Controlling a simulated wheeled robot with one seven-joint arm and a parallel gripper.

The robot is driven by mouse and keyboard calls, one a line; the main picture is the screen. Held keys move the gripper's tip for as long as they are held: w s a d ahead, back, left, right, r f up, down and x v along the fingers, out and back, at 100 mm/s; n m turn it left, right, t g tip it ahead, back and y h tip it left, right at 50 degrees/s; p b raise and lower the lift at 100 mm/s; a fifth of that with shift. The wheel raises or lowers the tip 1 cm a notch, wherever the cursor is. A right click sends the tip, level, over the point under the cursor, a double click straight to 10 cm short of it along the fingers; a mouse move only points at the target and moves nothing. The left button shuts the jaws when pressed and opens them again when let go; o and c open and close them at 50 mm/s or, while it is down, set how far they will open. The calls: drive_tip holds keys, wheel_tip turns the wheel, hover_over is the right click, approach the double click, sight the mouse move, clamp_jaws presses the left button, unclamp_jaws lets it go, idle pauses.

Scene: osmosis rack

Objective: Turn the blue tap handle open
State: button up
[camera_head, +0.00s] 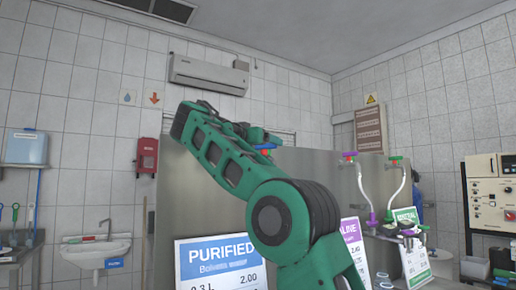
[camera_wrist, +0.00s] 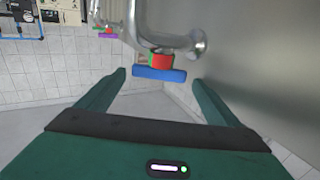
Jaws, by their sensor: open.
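The blue tap handle (camera_wrist: 160,74) is a short bar in front of a red-and-green tap body (camera_wrist: 161,60) on a metal pipe, in the middle of the wrist view. My gripper (camera_wrist: 160,80) is open, with one green finger on each side of the handle. The handle lies across the gap, apart from both fingers. My gripper (camera_head: 264,141) is mostly hidden there by my green arm.
The steel panel (camera_wrist: 250,65) runs close along the right in the wrist view. A "PURIFIED" sign (camera_head: 222,265) is below my arm. A sink (camera_head: 95,250) stands at left.

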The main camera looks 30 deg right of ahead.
drive_tip(key=shift+f, duration=0.1)
drive_tip(key=v, duration=1)
drive_tip(key=shift+a, duration=0.3)
drive_tip(key=shift+s, duration=0.1)
drive_tip(key=shift+c, duration=0.5)
